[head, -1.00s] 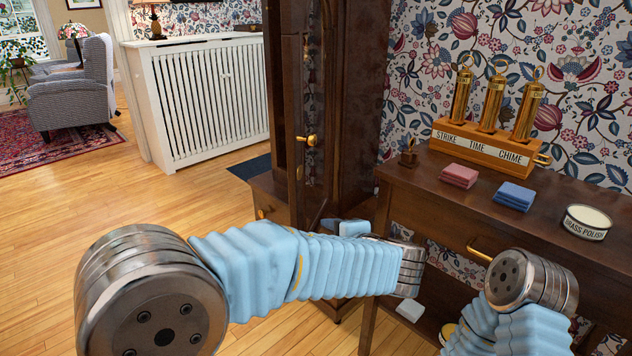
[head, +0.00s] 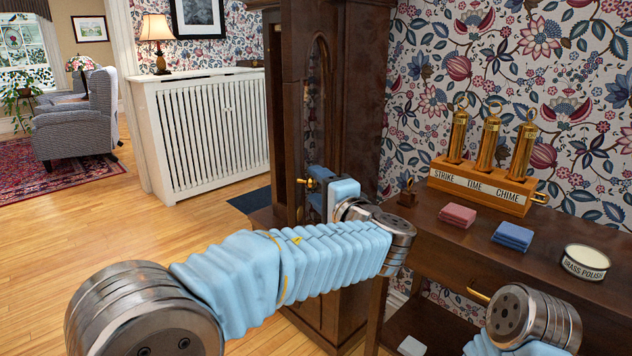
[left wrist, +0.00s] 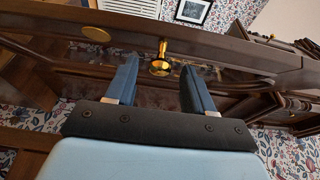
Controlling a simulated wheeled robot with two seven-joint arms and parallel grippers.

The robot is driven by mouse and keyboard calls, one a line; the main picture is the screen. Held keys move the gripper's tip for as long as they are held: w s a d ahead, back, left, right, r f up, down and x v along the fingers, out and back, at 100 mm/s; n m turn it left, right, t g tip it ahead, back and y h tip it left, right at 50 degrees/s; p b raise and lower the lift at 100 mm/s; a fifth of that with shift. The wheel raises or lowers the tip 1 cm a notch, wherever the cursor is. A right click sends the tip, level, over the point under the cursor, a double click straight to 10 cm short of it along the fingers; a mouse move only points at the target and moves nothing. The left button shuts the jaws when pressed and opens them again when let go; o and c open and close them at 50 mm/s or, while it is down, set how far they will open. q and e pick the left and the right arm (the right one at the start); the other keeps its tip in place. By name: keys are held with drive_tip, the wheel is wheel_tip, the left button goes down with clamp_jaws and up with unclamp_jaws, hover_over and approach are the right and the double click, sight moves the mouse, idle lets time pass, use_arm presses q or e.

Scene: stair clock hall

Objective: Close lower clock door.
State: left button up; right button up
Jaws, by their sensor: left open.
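The lower clock door (head: 294,120) is a tall dark-wood frame with a glass pane on the longcase clock (head: 360,100); it stands swung out from the case. My left gripper (head: 312,182) is raised at the door's front edge, open and empty. In the left wrist view, its two blue fingers (left wrist: 163,85) point at the door's wooden frame (left wrist: 225,58). The brass knob (left wrist: 160,65) lies between and just beyond the fingertips; I cannot tell whether they touch it.
Open wooden floor (head: 150,235) lies left.

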use_arm(q)
drive_tip(key=shift+w+a, duration=0.35)
drive_tip(key=shift+w, duration=0.25)
clamp_jaws()
